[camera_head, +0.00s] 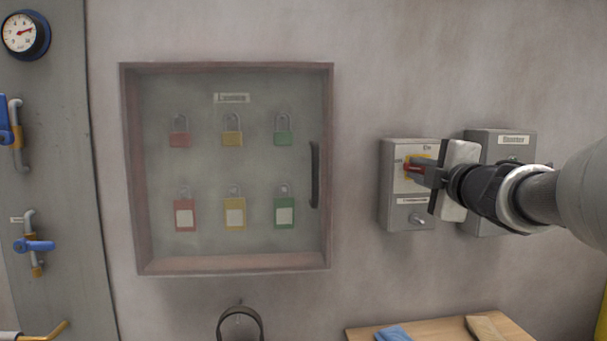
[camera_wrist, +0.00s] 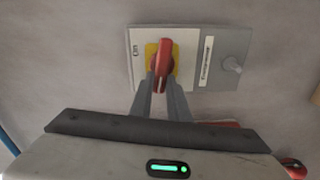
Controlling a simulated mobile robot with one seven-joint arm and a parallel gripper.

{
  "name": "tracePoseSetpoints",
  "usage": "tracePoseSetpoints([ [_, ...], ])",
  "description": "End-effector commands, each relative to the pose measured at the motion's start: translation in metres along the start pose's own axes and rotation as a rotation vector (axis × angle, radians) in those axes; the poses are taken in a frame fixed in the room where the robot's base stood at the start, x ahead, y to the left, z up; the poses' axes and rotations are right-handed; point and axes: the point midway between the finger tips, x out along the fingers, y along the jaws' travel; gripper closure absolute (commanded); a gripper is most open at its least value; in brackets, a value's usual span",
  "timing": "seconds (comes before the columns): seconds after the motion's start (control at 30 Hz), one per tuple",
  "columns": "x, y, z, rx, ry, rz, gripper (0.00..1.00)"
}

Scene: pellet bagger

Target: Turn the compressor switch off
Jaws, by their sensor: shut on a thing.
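The compressor switch box (camera_head: 397,214) is a grey box on the wall, right of the padlock cabinet. Its red handle (camera_head: 413,168) sits on a yellow plate and is partly hidden by my gripper (camera_head: 430,172). The wrist view shows the red handle (camera_wrist: 163,62) with my gripper (camera_wrist: 162,85) shut on its near part. The box also shows there (camera_wrist: 215,42), with an "On" label left of the handle and a "Compressor" label to its right.
A second grey box (camera_head: 514,152) stands close on the right, partly behind my gripper. The padlock cabinet (camera_head: 227,268) is on the left. A wooden table (camera_head: 440,331) with a blue cloth (camera_head: 393,333) is below. The wall between cabinet and switch box is clear.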

Motion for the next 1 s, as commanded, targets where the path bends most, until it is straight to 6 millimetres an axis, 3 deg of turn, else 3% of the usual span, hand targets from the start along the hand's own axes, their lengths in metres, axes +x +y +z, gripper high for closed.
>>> tracePoseSetpoints([
  [0.3, 0.0001, -0.0010, 0.0006, -0.135, -0.002, 0.004, 1.00],
  [0.87, -0.0001, 0.0004, 0.0007, -0.167, -0.002, 0.006, 1.00],
  [0.9, -0.0001, 0.0005, 0.0007, -0.167, -0.002, 0.006, 0.83],
  [1.0, -0.0001, -0.0002, 0.0008, -0.166, -0.002, 0.004, 0.66],
])
